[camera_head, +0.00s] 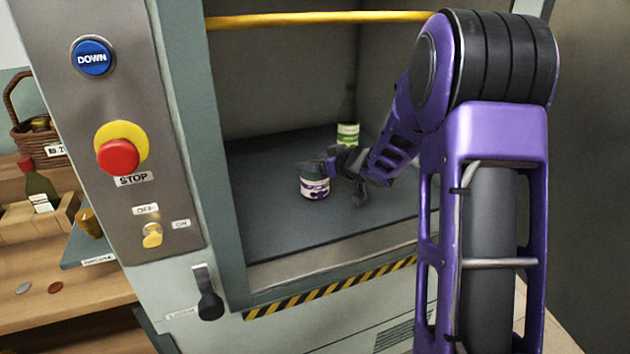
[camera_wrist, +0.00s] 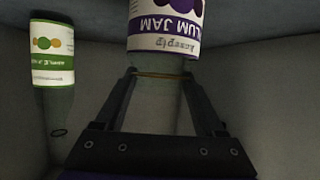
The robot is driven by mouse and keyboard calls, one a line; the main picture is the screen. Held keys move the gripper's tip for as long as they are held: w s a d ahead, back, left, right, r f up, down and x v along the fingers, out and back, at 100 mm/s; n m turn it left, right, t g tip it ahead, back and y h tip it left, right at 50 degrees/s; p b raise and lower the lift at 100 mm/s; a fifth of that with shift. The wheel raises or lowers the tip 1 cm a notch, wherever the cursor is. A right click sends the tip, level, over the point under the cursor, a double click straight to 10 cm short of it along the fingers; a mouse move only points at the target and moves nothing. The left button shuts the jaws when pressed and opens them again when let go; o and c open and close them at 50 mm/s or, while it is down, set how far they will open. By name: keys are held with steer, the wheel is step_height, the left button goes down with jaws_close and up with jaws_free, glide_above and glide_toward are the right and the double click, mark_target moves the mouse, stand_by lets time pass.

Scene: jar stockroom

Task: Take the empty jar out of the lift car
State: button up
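The jar (camera_head: 314,188) stands upright on the dark floor of the lift car (camera_head: 270,235), with a white and purple label. In the wrist view the label of the jar (camera_wrist: 165,42) reads "plum jam" upside down. I cannot tell its contents. My gripper (camera_head: 342,180) is low inside the lift car, at the jar's right side. In the wrist view the fingers of my gripper (camera_wrist: 160,76) are spread apart, with the jar just at and beyond their tips. I see no firm grip on it.
A green-labelled bottle (camera_head: 348,125) stands farther back in the lift car, left of the jar in the wrist view (camera_wrist: 52,62). A yellow bar (camera_head: 310,20) crosses the opening above. The control panel (camera_head: 125,120) and frame border the left side; a striped sill (camera_head: 330,288) lies in front.

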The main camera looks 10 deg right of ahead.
jaws_close()
steer(key=shift+r, duration=0.1)
